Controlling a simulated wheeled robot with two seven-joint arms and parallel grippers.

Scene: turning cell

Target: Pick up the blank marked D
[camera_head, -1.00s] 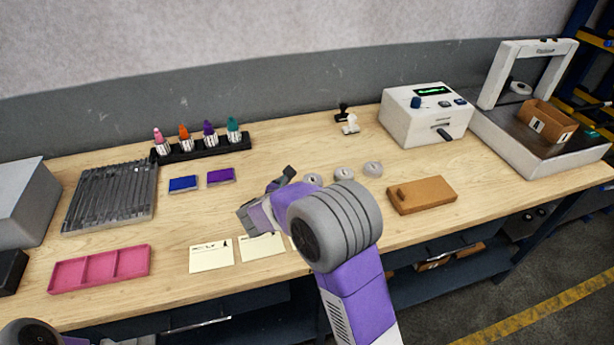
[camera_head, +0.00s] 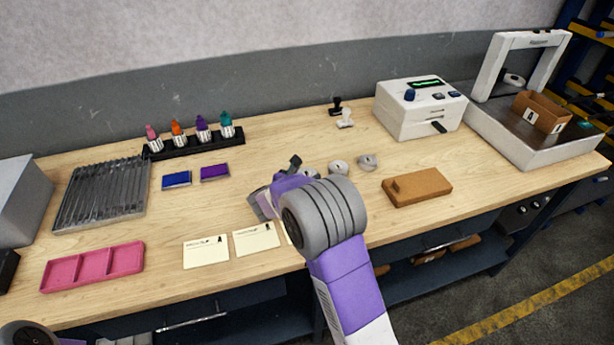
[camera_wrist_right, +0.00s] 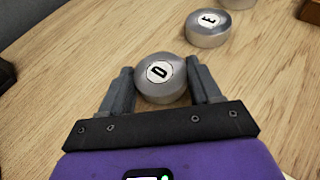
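The blank marked D (camera_wrist_right: 160,77) is a short grey metal disc with a white label. In the right wrist view it lies on the wooden table between the two fingers of my right gripper (camera_wrist_right: 161,90). The fingers stand on either side of it; a small gap seems to show, so the gripper looks open around it. In the head view my right gripper (camera_head: 275,183) is low over the table and the D blank shows only partly behind it. A blank marked E (camera_wrist_right: 208,27) stands beyond D, also at the head view's middle (camera_head: 338,167). My left gripper is out of view.
Another blank (camera_head: 368,161) stands right of E. A brown block (camera_head: 417,187) lies further right. Paper cards (camera_head: 206,251) and a pink tray (camera_head: 92,266) lie at the front left. Ink pads (camera_head: 214,172) lie left of my right gripper.

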